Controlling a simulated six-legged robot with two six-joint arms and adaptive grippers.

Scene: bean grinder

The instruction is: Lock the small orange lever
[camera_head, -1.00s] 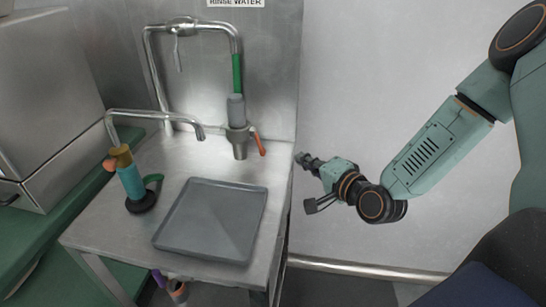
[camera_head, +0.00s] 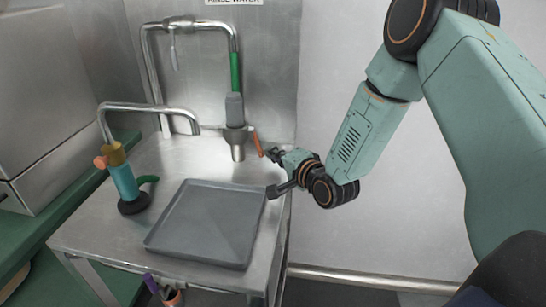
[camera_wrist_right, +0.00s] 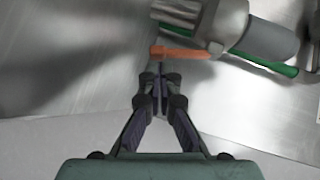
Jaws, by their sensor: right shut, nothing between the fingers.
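The small orange lever (camera_head: 257,143) sticks out at the right side of the metal spray nozzle (camera_head: 236,143), which hangs from the tap pipe with the green section. In the right wrist view the orange lever (camera_wrist_right: 180,53) lies across the picture just beyond my fingertips. My right gripper (camera_head: 272,155) is just to the right of the lever in the head view. In the right wrist view the right gripper (camera_wrist_right: 160,82) is shut and empty, its tips close to the lever; I cannot tell whether they touch it. My left gripper is not in view.
A grey tray (camera_head: 205,225) lies on the steel counter. A steel backsplash (camera_head: 275,80) rises behind the nozzle. A bare wall is to the right.

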